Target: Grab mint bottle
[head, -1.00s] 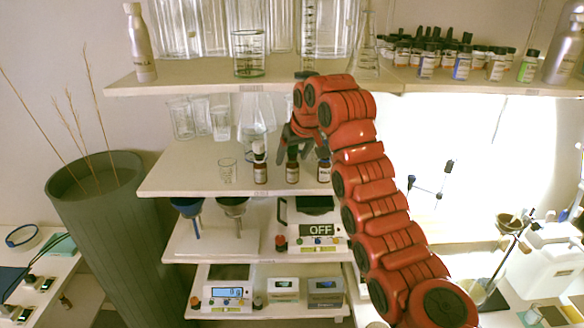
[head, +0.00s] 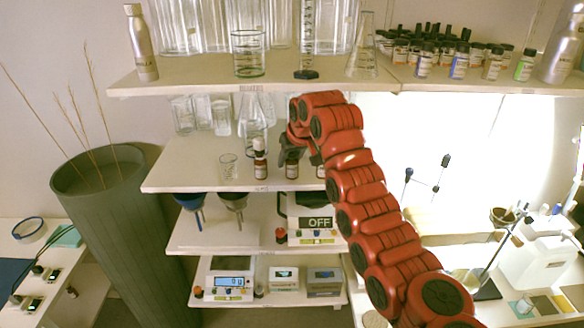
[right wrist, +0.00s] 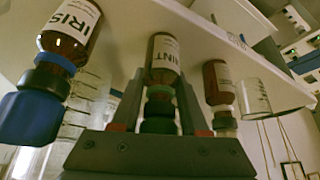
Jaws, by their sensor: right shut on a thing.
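The mint bottle (right wrist: 163,58), brown with a white label reading "INT", stands on the middle shelf and appears upside down in the right wrist view. In the head view the mint bottle (head: 292,170) is the middle of three brown bottles at the shelf's front. My right gripper (right wrist: 160,103) is shut on it around the dark green cap and neck. The bottle still appears to be on the shelf. My left gripper is not in view.
A blue-capped iris bottle (right wrist: 70,35) and another brown bottle (right wrist: 218,85) stand close on either side. A small beaker (head: 228,167) and a flask (head: 253,125) are on the same shelf (head: 200,178). The upper shelf (head: 200,84) holds glassware and bottles close above my arm.

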